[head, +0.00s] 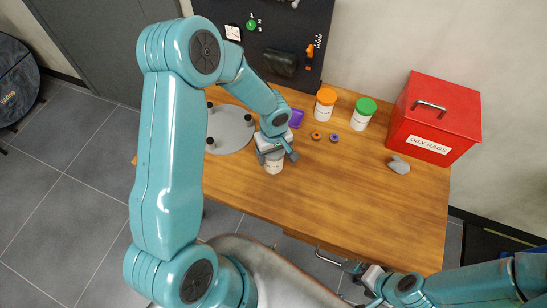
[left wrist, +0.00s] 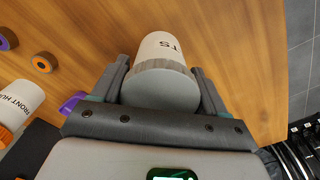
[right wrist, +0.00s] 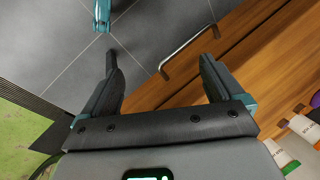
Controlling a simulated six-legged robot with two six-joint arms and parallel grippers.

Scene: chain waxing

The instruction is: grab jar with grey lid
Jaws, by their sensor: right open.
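The jar with grey lid is white (head: 273,166), near the table's left front in the head view. My left gripper (head: 273,152) is over its top. In the left wrist view, the white jar body (left wrist: 161,48) and its grey lid (left wrist: 160,88) lie between the two fingers of my left gripper (left wrist: 160,72). The fingers look pressed against both sides. I cannot tell whether the jar stands on the table. My right gripper (right wrist: 160,60) is open and empty, off the table's front edge near a metal drawer handle (right wrist: 188,50).
On the wooden table (head: 330,205) stand an orange-lidded jar (head: 325,108), a green-lidded jar (head: 362,118) and a red oily-rags box (head: 440,112). A grey rag (head: 399,165), two small rings (head: 325,137) and a round grey plate (head: 230,130) lie around. The front right is clear.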

